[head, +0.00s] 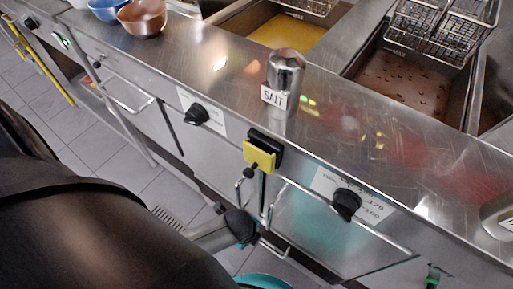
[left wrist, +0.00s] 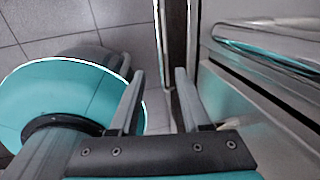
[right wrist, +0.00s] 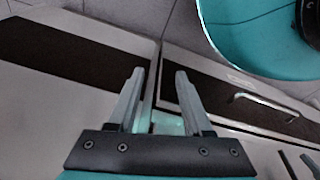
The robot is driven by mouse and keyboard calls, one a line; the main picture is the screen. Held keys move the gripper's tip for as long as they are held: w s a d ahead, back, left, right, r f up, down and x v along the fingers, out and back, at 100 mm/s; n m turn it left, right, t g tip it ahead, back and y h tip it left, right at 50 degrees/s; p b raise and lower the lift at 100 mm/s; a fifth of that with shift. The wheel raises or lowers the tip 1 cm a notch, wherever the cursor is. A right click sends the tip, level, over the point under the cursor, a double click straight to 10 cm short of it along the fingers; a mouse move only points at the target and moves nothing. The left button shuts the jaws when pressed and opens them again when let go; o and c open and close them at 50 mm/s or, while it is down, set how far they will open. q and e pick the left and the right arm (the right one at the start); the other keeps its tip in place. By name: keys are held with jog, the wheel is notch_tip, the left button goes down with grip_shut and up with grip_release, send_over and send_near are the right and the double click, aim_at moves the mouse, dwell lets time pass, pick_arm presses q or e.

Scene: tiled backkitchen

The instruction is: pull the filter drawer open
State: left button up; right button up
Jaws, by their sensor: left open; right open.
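A low, wide front with a dark panel, a bar handle and a small pale label shows in the right wrist view (right wrist: 222,92); it looks like a drawer and seems shut, but I cannot read its label. My right gripper (right wrist: 158,80) is open and empty, its fingers pointing toward the gap beside that front, apart from the handle. My left gripper (left wrist: 160,80) is open and empty, beside a steel front (left wrist: 265,120) with a tubular handle (left wrist: 270,50). In the head view neither gripper's fingers can be made out.
The fryer counter (head: 345,115) runs across the head view with a salt shaker (head: 286,72), oil vats, baskets and control knobs (head: 346,204). A yellow block (head: 259,154) is fixed at the counter's front edge. Bowls (head: 142,18) stand at the far left. Tiled floor lies below.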

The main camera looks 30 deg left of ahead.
pick_arm(q)
jog(key=f+b, duration=0.3)
jog(key=f, duration=0.1)
jog(key=w+f+b, duration=0.1)
jog(key=f+b, duration=0.1)
jog(key=f, duration=0.2)
jog(key=w+f+b, duration=0.1)
jog(key=f+b, duration=0.2)
jog(key=f, duration=0.1)
jog(key=shift+w+d+b, duration=0.15)
jog(key=shift+w+b, duration=0.1)
jog(key=shift+b, duration=0.1)
jog(key=shift+f, duration=0.4)
pick_arm(e)
jog(key=shift+w+a+r+t+y, duration=0.15)
jog(key=shift+w+a+r+t, duration=0.65)
jog(key=shift+r, duration=2.1)
jog(key=shift+w+a+r+t+y, duration=0.3)
jog(key=shift+w+r, duration=1.05)
jog(key=shift+r, duration=1.5)
jog(key=shift+w+a+r+t+y, duration=0.1)
jog(key=shift+w+a+r+t, duration=0.7)
jog(key=shift+r, duration=2.1)
jog(key=shift+w+d, duration=0.3)
jog(key=shift+d, duration=0.05)
pick_arm(q)
grip_shut()
